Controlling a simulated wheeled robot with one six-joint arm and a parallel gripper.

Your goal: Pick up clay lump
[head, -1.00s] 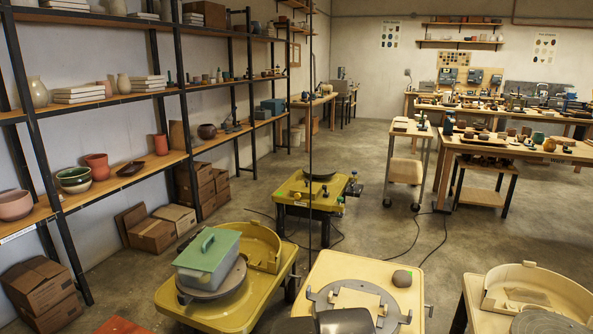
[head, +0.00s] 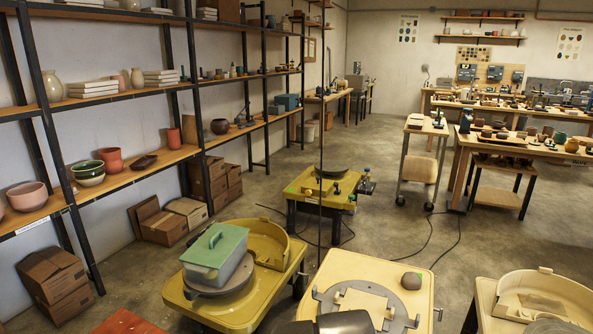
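A rounded grey-brown lump (head: 412,281), which looks like the clay lump, sits on the pale yellow top of the wheel table (head: 345,262) at the bottom centre. It lies near the table's right edge, behind and right of a grey round wheel plate (head: 326,297) with a pale block on it. Nothing touches the lump that I can see. My gripper's fingers are not visible. Only dark rounded parts, apparently mine, show at the bottom edge in front of the plate.
Left is a yellow wheel table (head: 184,297) with a green-lidded box (head: 217,258). Right is another wheel with a cream splash pan (head: 545,288). A smaller yellow table (head: 338,201) stands behind. A thin dark vertical pole (head: 321,120) rises behind the centre table. Cables cross the floor.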

